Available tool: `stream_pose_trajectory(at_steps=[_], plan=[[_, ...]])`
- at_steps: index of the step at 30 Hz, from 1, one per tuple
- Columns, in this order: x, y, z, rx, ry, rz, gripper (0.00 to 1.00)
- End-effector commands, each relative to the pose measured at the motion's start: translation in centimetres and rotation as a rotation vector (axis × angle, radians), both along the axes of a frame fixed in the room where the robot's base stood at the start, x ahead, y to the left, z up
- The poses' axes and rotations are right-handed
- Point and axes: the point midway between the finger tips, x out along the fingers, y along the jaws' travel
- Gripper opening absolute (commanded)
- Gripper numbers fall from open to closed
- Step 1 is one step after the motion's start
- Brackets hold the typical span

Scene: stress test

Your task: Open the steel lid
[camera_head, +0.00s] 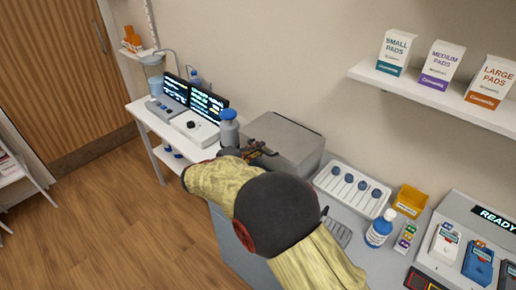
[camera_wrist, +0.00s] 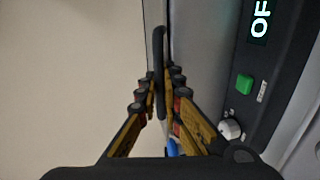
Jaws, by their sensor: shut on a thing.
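The steel lid (camera_head: 285,138) is the grey, flat-topped cover of a boxy unit on the counter, and it looks shut. My gripper (camera_head: 257,150) is at its left front edge, partly hidden by my arm. In the wrist view my gripper (camera_wrist: 161,92) has its two yellow-and-black fingers closed on a dark bar handle (camera_wrist: 158,50). The handle runs along a grey metal face (camera_wrist: 205,45), which appears to be the lid. How the handle joins the lid is hidden by the fingers.
A dark panel (camera_wrist: 255,80) with a lit display, a green button (camera_wrist: 243,83) and a white knob (camera_wrist: 230,129) lies right of the fingers. A blue-capped bottle (camera_head: 228,128) stands close left of the lid. A white tray (camera_head: 352,187) sits right of it. A shelf (camera_head: 440,98) overhangs further right.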

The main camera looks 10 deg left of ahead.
Motion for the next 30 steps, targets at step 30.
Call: stream_pose_trajectory(at_steps=[30], plan=[[3.8,-2.2,12.6,0.277,0.462,-0.003,0.00]])
